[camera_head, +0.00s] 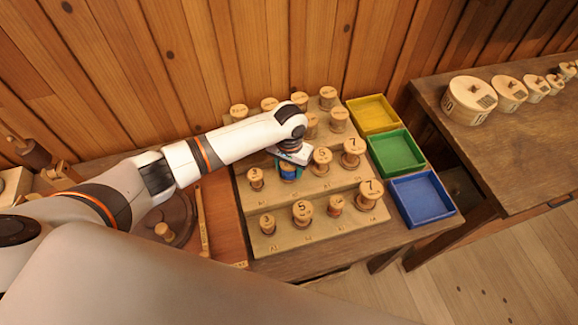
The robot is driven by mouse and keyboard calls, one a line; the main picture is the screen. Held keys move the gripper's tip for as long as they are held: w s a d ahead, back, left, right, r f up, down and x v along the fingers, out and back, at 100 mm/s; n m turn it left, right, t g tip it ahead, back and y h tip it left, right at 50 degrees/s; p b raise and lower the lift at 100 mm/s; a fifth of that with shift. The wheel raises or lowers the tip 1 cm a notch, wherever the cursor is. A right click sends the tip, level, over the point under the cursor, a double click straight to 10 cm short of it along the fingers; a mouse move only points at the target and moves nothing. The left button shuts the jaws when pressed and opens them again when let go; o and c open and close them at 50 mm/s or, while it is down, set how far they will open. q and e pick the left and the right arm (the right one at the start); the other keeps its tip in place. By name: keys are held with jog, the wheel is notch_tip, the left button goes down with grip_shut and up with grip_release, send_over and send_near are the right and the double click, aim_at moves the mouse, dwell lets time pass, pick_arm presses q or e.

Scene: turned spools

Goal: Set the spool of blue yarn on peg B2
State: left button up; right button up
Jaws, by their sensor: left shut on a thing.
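The spool of blue yarn (289,172) shows as a blue band with a pale wooden top, just under my left gripper (288,160). My left gripper reaches in from the left and is shut on this spool. The spool is at the second place from the left in the second row of the stepped wooden rack (285,205), between a spool marked 3 (256,178) and another spool (321,160). Peg B2 itself is hidden, and I cannot tell whether the spool sits fully down on it. My right gripper is not in view.
Spools stand close by in the front row, such as one marked 5 (302,212), and in the back rows. Yellow (374,114), green (397,152) and blue (421,198) trays line the rack's right side. Another table (520,150) stands at right.

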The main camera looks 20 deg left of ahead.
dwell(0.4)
pick_arm(q)
jog(key=shift+p, duration=0.45)
jog(key=shift+r, duration=0.1)
dwell(0.5)
jog(key=shift+p, duration=0.4)
jog(key=shift+f+b, duration=0.35)
jog(key=shift+f, duration=0.4)
jog(key=o, duration=0.7)
jog(key=shift+r, duration=0.1)
